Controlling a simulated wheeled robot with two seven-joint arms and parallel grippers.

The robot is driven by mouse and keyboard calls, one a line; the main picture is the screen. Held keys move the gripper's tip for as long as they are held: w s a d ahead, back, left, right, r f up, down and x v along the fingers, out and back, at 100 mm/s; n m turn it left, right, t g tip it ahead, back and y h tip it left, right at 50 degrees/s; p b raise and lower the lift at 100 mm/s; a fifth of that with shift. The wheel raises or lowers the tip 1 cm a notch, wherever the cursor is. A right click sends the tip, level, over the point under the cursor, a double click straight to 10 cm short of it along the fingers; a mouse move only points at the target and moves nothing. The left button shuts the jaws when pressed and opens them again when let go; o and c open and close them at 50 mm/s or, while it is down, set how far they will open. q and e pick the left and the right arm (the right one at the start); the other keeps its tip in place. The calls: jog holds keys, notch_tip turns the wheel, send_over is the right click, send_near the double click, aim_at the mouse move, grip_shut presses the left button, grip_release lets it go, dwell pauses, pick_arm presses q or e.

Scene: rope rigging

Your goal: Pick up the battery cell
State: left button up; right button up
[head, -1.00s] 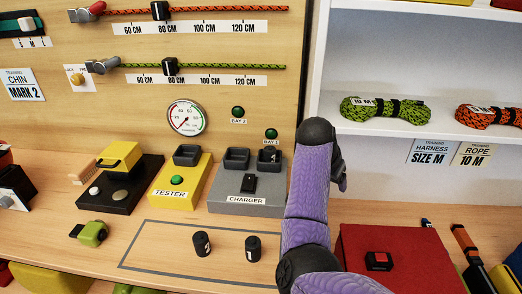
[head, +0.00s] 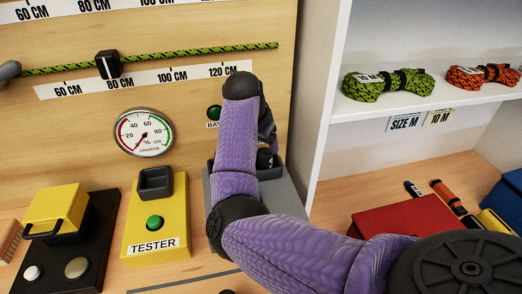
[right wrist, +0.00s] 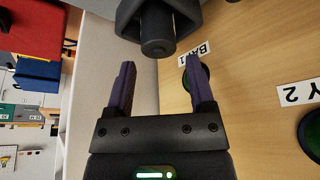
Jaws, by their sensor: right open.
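A black battery cell (right wrist: 157,35) stands in a dark bay (right wrist: 184,14) at the top of the right wrist view. In the head view the cell (head: 265,160) partly shows in the right bay of the grey charger (head: 284,193), which my right arm mostly covers. My right gripper (right wrist: 157,68) is open and empty. Its purple fingers point toward the cell from either side, with a gap visible between them and the cell. In the head view the right gripper (head: 267,128) is largely behind its own wrist. My left gripper is out of view.
The yellow tester (head: 157,222) with an empty bay stands left of the charger. A gauge (head: 145,132) and a green bay lamp (right wrist: 201,80) are on the wooden panel. A red box (head: 385,208) lies to the right, beside the white shelf wall (head: 325,110).

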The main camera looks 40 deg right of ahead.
aim_at(265, 151)
jog(key=b+x, duration=0.1)
jog(key=x, duration=0.1)
jog(key=b+x, duration=0.1)
jog(key=x, duration=0.1)
jog(key=shift+s+a+f, duration=0.1)
jog(key=shift+s+a, duration=0.05)
jog(key=shift+a, duration=0.05)
jog(key=shift+d, duration=0.1)
jog(key=c, duration=0.3)
grip_shut()
